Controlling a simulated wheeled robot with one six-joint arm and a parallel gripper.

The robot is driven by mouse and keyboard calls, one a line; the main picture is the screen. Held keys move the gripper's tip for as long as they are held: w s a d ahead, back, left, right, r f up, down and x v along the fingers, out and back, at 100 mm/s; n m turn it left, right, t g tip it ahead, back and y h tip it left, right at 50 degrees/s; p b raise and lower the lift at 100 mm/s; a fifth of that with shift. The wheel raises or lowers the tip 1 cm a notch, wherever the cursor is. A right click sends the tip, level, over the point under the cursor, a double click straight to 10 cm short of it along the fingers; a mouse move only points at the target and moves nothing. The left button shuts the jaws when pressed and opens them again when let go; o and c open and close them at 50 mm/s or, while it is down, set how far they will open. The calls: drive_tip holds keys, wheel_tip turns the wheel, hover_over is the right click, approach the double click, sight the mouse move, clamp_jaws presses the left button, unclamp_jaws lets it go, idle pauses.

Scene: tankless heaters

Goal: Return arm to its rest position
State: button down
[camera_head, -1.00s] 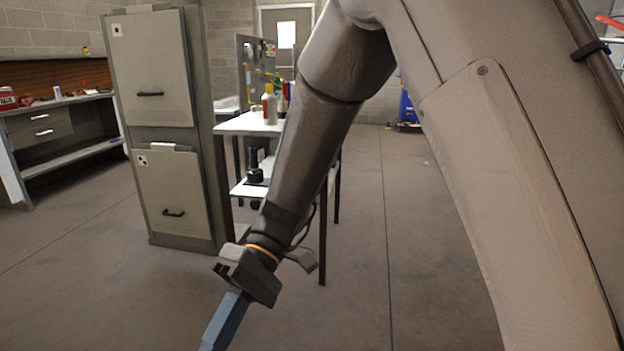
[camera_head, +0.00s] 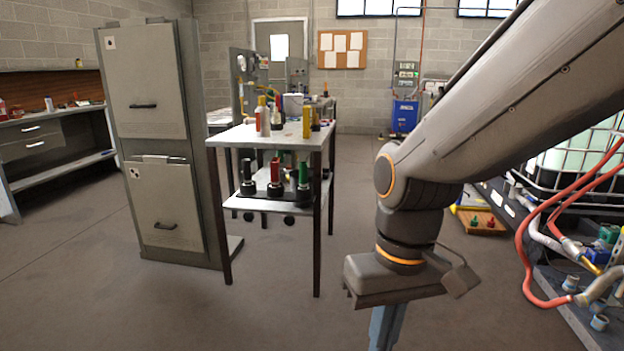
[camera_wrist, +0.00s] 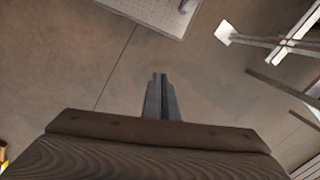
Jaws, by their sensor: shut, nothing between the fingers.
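My arm (camera_head: 500,100) reaches in from the upper right in the head view, with the wrist bent straight down. My gripper (camera_head: 384,335) points down at the bottom edge of that view, and its fingertips are cut off there. In the wrist view my gripper (camera_wrist: 158,80) has its two fingers together with nothing between them. Bare concrete floor lies below it. It touches nothing that I can see.
A two-tier trolley (camera_head: 262,132) with bottles and tools stands left of my arm. A tall grey cabinet (camera_head: 157,190) is left of it, and a workbench (camera_head: 60,165) farther left. Red hoses (camera_head: 522,250) and fittings crowd the right.

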drive_tip(key=d+r+m+p, duration=0.3)
drive_tip(key=d+r+p, duration=0.5)
drive_tip(key=p, duration=0.8)
drive_tip(key=shift+d+r+t+h, duration=0.3)
drive_tip(key=shift+d+r+h, duration=0.1)
drive_tip(key=shift+d, duration=0.35)
